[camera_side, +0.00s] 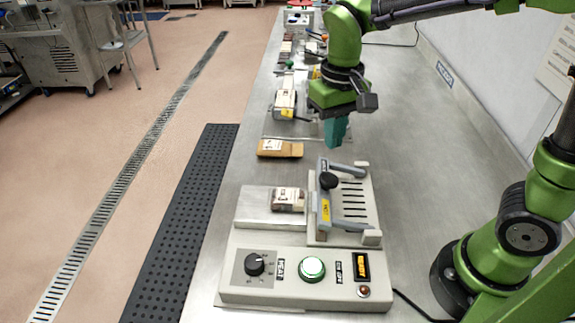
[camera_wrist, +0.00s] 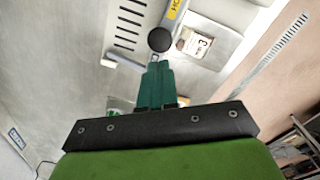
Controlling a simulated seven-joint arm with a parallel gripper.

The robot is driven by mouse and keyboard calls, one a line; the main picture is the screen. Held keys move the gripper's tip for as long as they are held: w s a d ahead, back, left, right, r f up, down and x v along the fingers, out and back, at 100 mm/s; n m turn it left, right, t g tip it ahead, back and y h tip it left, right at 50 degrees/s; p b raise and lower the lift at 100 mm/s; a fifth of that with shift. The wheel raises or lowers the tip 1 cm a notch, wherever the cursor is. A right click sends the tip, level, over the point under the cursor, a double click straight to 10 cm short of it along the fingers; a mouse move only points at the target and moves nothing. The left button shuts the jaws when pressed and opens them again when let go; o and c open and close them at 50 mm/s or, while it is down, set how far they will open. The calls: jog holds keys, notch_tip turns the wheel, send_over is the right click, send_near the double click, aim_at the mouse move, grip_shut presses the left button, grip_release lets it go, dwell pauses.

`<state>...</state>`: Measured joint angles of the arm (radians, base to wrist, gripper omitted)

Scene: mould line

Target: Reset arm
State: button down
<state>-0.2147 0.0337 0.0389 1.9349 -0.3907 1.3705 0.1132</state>
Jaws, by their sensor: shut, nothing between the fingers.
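My gripper (camera_side: 336,133) has teal fingers that are closed together with nothing between them. In the side view it hangs above the steel bench, behind the sealing machine. In the wrist view the shut fingers (camera_wrist: 156,84) point toward the machine's black knob (camera_wrist: 159,39). The machine (camera_side: 290,274) stands at the front of the bench, with a grey hinged frame (camera_side: 325,208) marked HOT, a black knob (camera_side: 328,181) and a slotted plate. A small labelled pack (camera_side: 288,199) lies on its left metal plate, and the pack also shows in the wrist view (camera_wrist: 203,44).
A tan labelled packet (camera_side: 280,148) lies on the bench behind the machine. Several more devices and packs line the bench farther back. The bench's right side (camera_side: 430,150) is clear up to the wall. A black mat (camera_side: 185,225) lies on the floor at left.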

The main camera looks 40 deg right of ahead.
jog(key=s+d+r+t+y, duration=0.1)
jog(key=s+d+r+t, duration=0.1)
jog(key=s+t, duration=0.1)
jog(key=s+d+r+m+t+y, duration=0.1)
jog(key=s+d+r+t, duration=0.1)
jog(key=s, duration=0.4)
jog(key=shift+d+r+t, duration=0.25)
jog(key=shift+d+t, duration=0.3)
jog(key=shift+t, duration=0.45)
